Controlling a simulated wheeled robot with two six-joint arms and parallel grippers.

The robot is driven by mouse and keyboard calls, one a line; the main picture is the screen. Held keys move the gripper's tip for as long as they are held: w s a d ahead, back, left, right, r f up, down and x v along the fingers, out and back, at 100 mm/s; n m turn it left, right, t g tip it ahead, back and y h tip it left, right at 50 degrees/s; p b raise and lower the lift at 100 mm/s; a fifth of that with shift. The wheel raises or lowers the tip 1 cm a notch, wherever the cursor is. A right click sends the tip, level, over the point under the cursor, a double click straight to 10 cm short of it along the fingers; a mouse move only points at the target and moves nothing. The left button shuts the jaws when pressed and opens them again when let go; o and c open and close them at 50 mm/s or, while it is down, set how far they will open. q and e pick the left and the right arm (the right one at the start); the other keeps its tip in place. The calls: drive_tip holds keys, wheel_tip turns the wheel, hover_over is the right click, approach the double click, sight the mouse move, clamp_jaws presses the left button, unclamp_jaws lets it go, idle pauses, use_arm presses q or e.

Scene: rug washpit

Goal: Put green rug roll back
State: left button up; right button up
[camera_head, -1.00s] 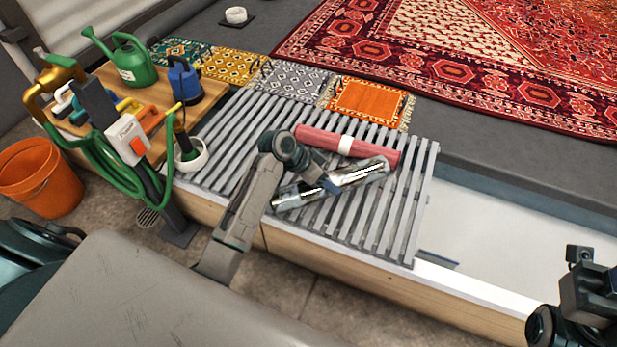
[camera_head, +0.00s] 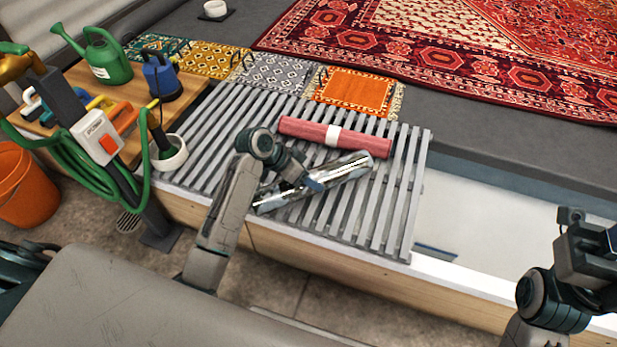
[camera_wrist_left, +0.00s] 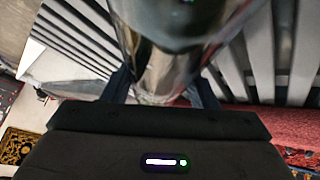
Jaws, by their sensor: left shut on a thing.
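No green rug roll is clear in either view. A shiny, silvery cylinder (camera_head: 345,174) lies slantwise at the slatted grey rack, in front of a pink-red rug roll (camera_head: 305,129) with a white band. My left gripper (camera_head: 314,184) is shut on this cylinder near its middle. In the left wrist view the cylinder (camera_wrist_left: 165,70) sits between the two fingers and hides much of the rack. Whether it touches the slats I cannot tell. My right gripper (camera_head: 578,243) is at the right edge, away from the rack, its fingers unclear.
Small patterned mats, including an orange one (camera_head: 352,92), lie behind the slatted rack (camera_head: 395,215). A wooden board at left holds a green watering can (camera_head: 107,58) and a blue pump (camera_head: 161,78). A white pot (camera_head: 168,153) stands at the rack's left end. A large red rug (camera_head: 440,55) lies behind.

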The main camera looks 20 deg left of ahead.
use_arm(q)
drive_tip(key=o, duration=1.6)
